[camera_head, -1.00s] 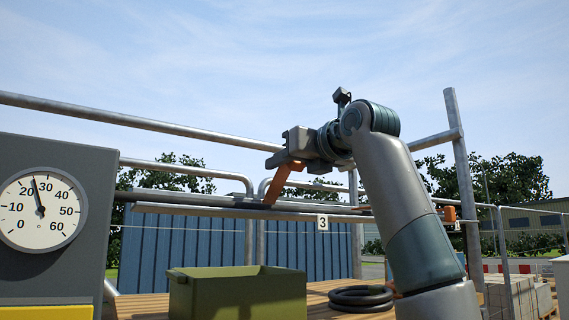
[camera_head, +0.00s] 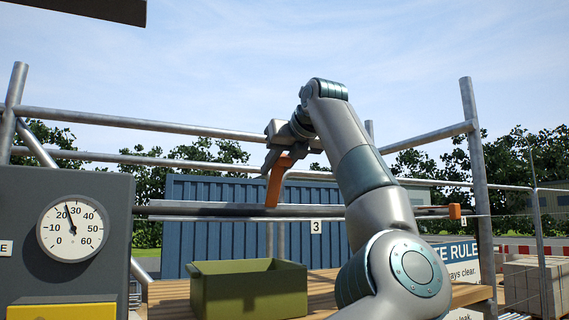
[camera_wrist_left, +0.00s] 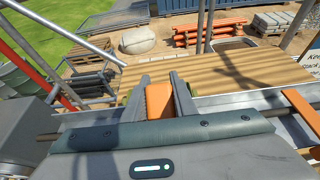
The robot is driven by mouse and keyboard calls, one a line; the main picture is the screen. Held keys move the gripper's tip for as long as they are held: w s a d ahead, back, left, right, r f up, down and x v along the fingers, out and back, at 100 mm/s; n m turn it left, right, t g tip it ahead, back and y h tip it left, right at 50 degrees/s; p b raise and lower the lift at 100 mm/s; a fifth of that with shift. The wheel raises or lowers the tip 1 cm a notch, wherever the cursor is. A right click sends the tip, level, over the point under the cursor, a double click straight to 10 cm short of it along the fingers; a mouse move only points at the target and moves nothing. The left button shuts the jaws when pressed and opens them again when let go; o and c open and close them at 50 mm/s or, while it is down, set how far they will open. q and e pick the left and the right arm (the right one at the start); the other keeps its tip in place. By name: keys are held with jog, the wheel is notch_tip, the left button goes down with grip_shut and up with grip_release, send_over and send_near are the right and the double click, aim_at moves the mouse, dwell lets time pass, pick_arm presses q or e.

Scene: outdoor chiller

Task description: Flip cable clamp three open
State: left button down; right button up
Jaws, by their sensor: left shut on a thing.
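My left gripper (camera_head: 276,155) is shut on an orange clamp lever (camera_head: 276,186) that stands up from the grey cable rail (camera_head: 230,209), leaning slightly to the right at its top. The number 3 plate (camera_head: 316,227) hangs just below the rail, a little right of this lever. In the left wrist view the orange lever (camera_wrist_left: 159,100) sits between the two grey fingers. The clamp's base and the cable under it are hard to make out. My right gripper is not in view.
Another orange lever (camera_head: 455,211) lies low at the rail's right end. A green crate (camera_head: 247,291) stands on the wooden deck below. A grey panel with a dial gauge (camera_head: 73,228) is at left. Scaffold tubes (camera_head: 140,125) run behind the rail.

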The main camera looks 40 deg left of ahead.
pick_arm(q)
jog(key=shift+w+a+r+h, duration=0.15)
jog(key=shift+a+r+h, duration=0.15)
jog(key=shift+a+h, duration=0.3)
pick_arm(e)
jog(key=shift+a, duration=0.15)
pick_arm(q)
jog(key=c, duration=1.4)
grip_release()
jog(key=shift+d, duration=0.1)
jog(key=shift+c, duration=0.2)
jog(key=v, duration=1.7)
jog(key=shift+w+b, duration=0.15)
jog(key=shift+b, duration=0.15)
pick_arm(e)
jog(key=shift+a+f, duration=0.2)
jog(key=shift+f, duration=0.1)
pick_arm(q)
jog(key=shift+r, duration=0.1)
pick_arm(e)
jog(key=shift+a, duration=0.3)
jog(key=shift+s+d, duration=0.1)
